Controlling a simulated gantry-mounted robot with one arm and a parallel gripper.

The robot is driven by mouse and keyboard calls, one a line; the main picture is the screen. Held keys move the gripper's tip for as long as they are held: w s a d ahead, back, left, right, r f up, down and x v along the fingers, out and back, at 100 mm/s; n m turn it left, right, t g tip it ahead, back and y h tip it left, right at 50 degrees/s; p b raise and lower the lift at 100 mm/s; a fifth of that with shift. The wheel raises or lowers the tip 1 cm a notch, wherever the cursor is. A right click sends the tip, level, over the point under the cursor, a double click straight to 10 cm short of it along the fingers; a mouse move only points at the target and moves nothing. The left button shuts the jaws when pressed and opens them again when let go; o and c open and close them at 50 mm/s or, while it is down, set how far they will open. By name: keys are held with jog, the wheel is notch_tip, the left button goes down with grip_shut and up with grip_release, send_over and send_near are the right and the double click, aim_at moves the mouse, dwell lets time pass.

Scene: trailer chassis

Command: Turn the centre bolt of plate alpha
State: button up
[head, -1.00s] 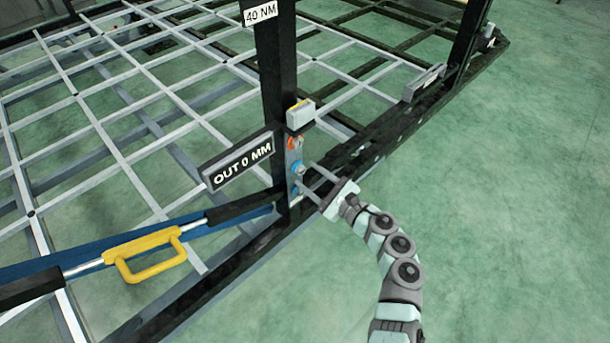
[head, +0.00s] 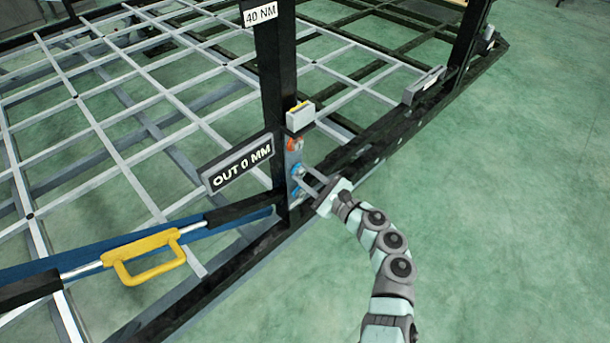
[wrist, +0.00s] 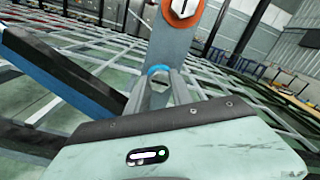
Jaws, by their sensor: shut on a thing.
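A narrow grey-blue plate (head: 291,158) is fixed upright on the black post. It also shows in the wrist view (wrist: 172,48), with an orange round marker (wrist: 184,10) at its top. Below the marker is the centre bolt, with a blue collar (head: 298,170); the collar also shows in the wrist view (wrist: 158,70). My gripper (head: 301,177) reaches the plate from the right, its two fingers closed around the bolt at the blue collar. The fingers hide most of the bolt head and the lower part of the plate. No plate name is readable.
A sign reading "OUT 0 MM" (head: 240,164) juts left of the post. A small grey box (head: 300,116) sits above the plate. A "40 NM" label (head: 261,14) is higher up. A yellow handle (head: 148,258) lies lower left. Green floor (head: 510,220) is clear at right.

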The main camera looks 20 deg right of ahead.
grip_shut()
jog(key=shift+f+b, duration=0.15)
jog(key=shift+b, duration=0.25)
